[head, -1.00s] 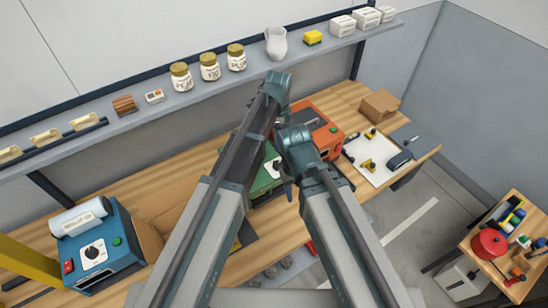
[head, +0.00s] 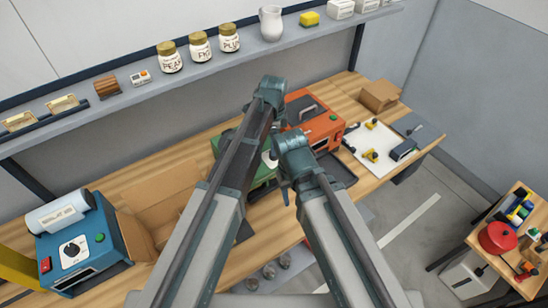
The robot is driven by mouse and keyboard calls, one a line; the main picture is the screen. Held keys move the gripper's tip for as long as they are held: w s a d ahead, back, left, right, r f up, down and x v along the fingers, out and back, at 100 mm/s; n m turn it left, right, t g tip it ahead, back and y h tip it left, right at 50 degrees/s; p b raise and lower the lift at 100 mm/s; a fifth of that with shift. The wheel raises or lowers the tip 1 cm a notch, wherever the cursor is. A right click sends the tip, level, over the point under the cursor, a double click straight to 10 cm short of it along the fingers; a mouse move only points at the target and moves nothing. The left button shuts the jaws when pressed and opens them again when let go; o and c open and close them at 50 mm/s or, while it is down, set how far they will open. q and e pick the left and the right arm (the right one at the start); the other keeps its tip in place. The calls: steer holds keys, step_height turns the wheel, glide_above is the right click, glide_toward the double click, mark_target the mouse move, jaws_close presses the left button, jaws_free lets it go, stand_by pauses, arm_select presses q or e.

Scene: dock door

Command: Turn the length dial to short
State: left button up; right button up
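A blue machine (head: 85,262) stands at the left end of the wooden bench, with a white roll (head: 58,213) on top. Its front has a black dial (head: 72,249) on a white plate, with a red button to the left and a green button to the right. The dial's markings are too small to read. A green machine (head: 228,151) at mid-bench is mostly hidden behind my arms. My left gripper (head: 270,95) and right gripper (head: 288,180) are mid-picture, far right of the blue machine. Their fingers cannot be made out clearly.
An orange machine (head: 325,130) stands behind my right gripper. An open cardboard box (head: 150,215) is right of the blue machine. A wall shelf (head: 150,105) with jars and a pitcher (head: 271,24) runs above. A side table with a red pot (head: 498,238) is at right.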

arm_select(q)
step_height(320, 180, down, 5)
steer(key=b, duration=0.4)
jaws_close()
